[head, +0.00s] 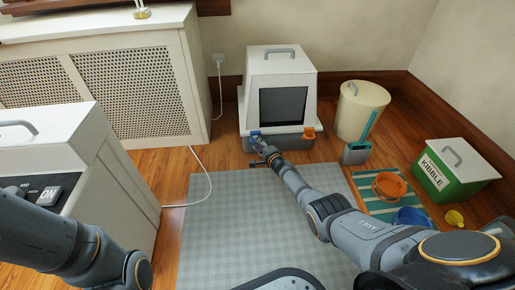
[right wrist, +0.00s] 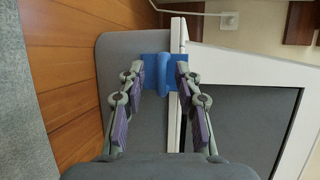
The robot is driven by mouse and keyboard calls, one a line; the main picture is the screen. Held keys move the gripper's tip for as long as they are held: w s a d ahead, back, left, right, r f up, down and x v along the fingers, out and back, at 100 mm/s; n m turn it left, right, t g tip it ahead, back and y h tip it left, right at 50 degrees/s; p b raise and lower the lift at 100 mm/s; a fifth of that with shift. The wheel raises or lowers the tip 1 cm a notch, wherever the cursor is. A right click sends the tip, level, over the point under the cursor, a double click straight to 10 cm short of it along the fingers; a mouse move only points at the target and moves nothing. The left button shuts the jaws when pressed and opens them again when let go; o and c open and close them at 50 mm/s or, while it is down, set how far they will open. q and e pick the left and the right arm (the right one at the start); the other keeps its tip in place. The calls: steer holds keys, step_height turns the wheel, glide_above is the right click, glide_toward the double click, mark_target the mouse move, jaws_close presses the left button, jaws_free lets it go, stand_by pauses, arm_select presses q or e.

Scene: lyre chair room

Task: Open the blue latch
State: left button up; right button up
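The blue latch (head: 256,135) is on the front left of the white litter box (head: 262,66) with a grey base, at the seam between hood and base. In the right wrist view the latch (right wrist: 164,74) shows a raised blue handle on a flat blue plate. My right gripper (head: 262,151) is at the latch in the head view. In the right wrist view my right gripper (right wrist: 159,70) is open, with one finger on each side of the blue handle and gaps beside it. My left arm enters at the lower left; its gripper is out of view.
An orange latch (head: 309,132) is on the box's right. A grey scoop holder (head: 356,153), cream bin (head: 361,110) and green kibble box (head: 454,171) stand to the right. Orange (head: 389,186) and blue bowls (head: 413,217) sit on a striped mat. A white cord (head: 208,182) crosses the floor.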

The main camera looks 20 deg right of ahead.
steer(key=shift+w, duration=0.1)
steer(key=shift+c, duration=0.4)
jaws_close()
steer(key=t+b, duration=0.1)
steer(key=b, duration=0.1)
steer(key=f+n+t+b, duration=0.1)
steer(key=b, duration=0.1)
steer(key=shift+s+a+f+t+b, duration=0.1)
steer(key=shift+s+f+t+b, duration=0.05)
steer(key=shift+s+t+b, duration=0.25)
steer(key=shift+o, duration=0.4)
jaws_free()
